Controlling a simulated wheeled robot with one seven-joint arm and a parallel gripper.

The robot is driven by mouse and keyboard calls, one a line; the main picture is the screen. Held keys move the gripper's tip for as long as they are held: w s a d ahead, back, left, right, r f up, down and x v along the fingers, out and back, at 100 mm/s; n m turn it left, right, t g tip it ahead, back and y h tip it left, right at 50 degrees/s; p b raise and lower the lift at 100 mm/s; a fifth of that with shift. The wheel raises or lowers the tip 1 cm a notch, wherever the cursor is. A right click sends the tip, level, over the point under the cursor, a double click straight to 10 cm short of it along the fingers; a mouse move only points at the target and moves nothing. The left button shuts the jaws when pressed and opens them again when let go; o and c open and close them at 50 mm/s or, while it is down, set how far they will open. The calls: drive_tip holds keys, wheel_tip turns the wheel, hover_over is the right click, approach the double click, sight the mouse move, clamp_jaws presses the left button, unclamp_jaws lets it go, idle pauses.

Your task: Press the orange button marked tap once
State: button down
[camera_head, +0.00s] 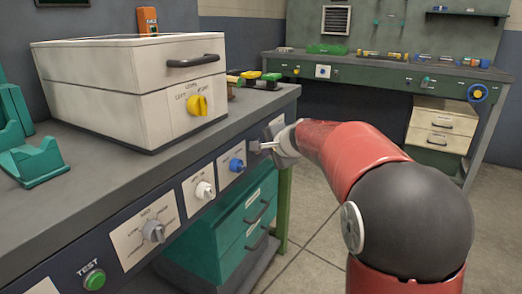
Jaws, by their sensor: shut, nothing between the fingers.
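I cannot make out an orange button marked tap in this view. My red arm reaches in from the right to the front panel of the near bench (110,195). My gripper (256,147) is shut and empty, with its fingertips close to the right end of that panel. I cannot tell whether they touch it. A pale plate (276,123) on the panel is partly hidden behind my gripper, so any control on it does not show.
Along the panel are a green TEST button (94,280), a grey knob (153,231), a white knob (204,190) and a blue knob (236,165). A white box (95,90) with a yellow knob (197,105) stands on top. A green bench (370,75) is behind.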

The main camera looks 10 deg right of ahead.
idle(0.3)
drive_tip(key=shift+s+d+b, duration=0.45)
drive_tip(key=shift+d+b, duration=0.05)
drive_tip(key=shift+d, duration=0.1)
drive_tip(key=shift+s+d+b, duration=0.65)
drive_tip(key=shift+s+d, duration=0.1)
drive_tip(key=shift+d, duration=0.3)
drive_tip(key=shift+s+d+b, duration=0.65)
drive_tip(key=shift+s+d, duration=0.1)
drive_tip(key=shift+d, duration=0.25)
